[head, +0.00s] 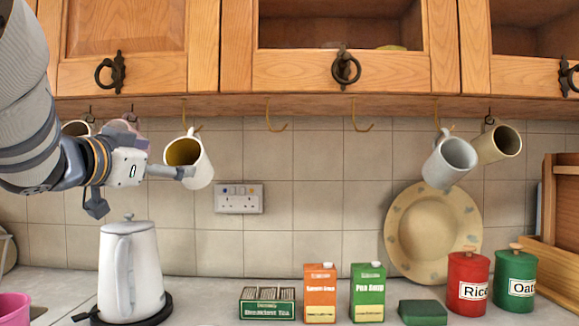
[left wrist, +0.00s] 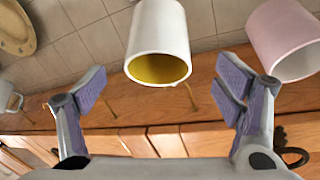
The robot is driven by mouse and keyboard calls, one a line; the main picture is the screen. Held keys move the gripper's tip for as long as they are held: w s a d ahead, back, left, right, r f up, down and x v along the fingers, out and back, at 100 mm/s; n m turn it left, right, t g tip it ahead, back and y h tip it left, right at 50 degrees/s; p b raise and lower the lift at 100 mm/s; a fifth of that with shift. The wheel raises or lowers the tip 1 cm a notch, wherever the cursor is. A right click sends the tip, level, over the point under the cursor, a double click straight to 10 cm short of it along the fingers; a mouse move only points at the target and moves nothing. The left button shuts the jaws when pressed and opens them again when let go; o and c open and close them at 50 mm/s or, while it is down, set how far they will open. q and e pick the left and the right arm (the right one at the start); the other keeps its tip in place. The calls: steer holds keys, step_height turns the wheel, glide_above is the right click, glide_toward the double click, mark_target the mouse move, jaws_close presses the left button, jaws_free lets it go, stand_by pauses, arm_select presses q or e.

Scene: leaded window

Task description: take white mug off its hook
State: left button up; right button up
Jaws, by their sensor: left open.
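The white mug (head: 203,172) has a yellow inside and hangs tilted under the cupboard, below a hook (head: 184,108). Its handle is not clearly visible. My left gripper (head: 143,188) is open and empty beside it. One finger overlaps the mug's left side in the head view; I cannot tell whether they touch. In the left wrist view the white mug (left wrist: 158,30) shows between and beyond the spread fingers of my left gripper (left wrist: 162,88), its yellow mouth facing the camera. My right gripper is not in view.
A pink mug (left wrist: 285,40) hangs close to the right finger in the left wrist view. A pale grey mug (head: 450,162) and a beige mug (head: 498,145) hang farther right, past empty hooks (head: 277,125). A white kettle (head: 130,275) stands below my gripper.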

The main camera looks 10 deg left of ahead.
mark_target(195, 185)
arm_select(q)
steer(key=w, duration=1)
steer(key=shift+w+a+f, duration=0.1)
steer(key=shift+w+f, duration=0.1)
steer(key=shift+w, duration=0.05)
steer(key=shift+s, duration=0.1)
steer(key=c, duration=1.3)
